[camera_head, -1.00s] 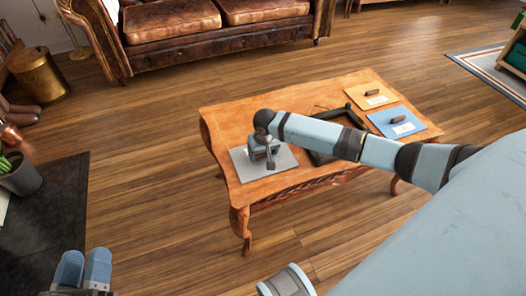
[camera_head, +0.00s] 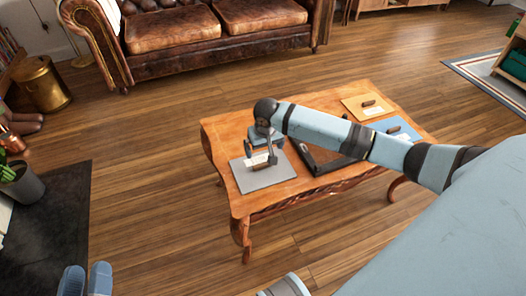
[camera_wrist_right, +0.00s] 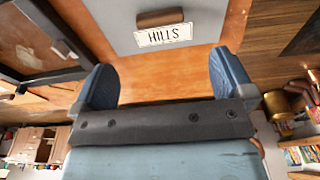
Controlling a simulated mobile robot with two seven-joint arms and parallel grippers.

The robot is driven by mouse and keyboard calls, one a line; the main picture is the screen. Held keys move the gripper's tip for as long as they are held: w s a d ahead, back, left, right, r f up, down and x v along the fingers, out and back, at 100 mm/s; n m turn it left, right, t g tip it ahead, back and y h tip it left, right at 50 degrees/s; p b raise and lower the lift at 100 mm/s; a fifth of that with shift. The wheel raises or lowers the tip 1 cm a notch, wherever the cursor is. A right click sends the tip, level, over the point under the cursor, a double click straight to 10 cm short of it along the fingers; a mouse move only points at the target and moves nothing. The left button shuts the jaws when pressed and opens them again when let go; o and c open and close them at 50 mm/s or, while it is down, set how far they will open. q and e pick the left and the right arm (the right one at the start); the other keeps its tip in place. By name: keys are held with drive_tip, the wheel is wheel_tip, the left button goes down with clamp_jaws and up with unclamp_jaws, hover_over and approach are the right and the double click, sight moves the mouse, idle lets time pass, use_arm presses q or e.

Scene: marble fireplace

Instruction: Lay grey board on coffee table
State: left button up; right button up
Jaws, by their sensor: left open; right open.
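The grey board (camera_head: 272,181) lies flat on the left end of the wooden coffee table (camera_head: 222,136). It has a brown handle and a white label; in the right wrist view the board (camera_wrist_right: 115,30) shows the label "HILLS" (camera_wrist_right: 163,36) below the handle (camera_wrist_right: 160,18). My right gripper (camera_head: 264,142) is open and empty beside the handle, towards the table's far side. Its two fingers also show apart in the right wrist view (camera_wrist_right: 164,82), with the handle beyond them. My left gripper (camera_head: 86,281) is open at the lower left, away from the table and partly cut off.
A dark frame (camera_head: 318,168) lies beside the grey board, partly hidden by my right arm. A yellow board (camera_head: 357,104) and a blue board (camera_head: 410,128) lie at the table's right end. A leather sofa (camera_head: 190,32) stands behind; floor is clear left of the table.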

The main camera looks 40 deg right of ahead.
drive_tip(key=s+a+r+n+t+y, duration=0.1)
drive_tip(key=s+a+n+t+y, duration=0.3)
drive_tip(key=a, duration=0.6)
drive_tip(key=s+a+n+t+y, duration=0.1)
drive_tip(key=s+a+y, duration=0.1)
drive_tip(key=s+a, duration=0.6)
use_arm(q)
drive_tip(key=shift+a+f+g+y, duration=0.3)
drive_tip(key=shift+f+y, duration=0.1)
drive_tip(key=shift+f, duration=0.3)
use_arm(e)
drive_tip(key=s+a+r+t+y, duration=0.1)
drive_tip(key=s+r+t, duration=0.3)
drive_tip(key=r, duration=0.4)
drive_tip(key=s+a+r+t+y, duration=0.1)
drive_tip(key=s+a+r+t, duration=0.3)
drive_tip(key=r, duration=0.4)
drive_tip(key=shift+s+r+n+t, duration=0.35)
drive_tip(key=shift+s+t, duration=0.1)
drive_tip(key=shift+t, duration=0.35)
use_arm(q)
drive_tip(key=shift+w+d, duration=0.1)
use_arm(e)
drive_tip(key=shift+a, duration=0.1)
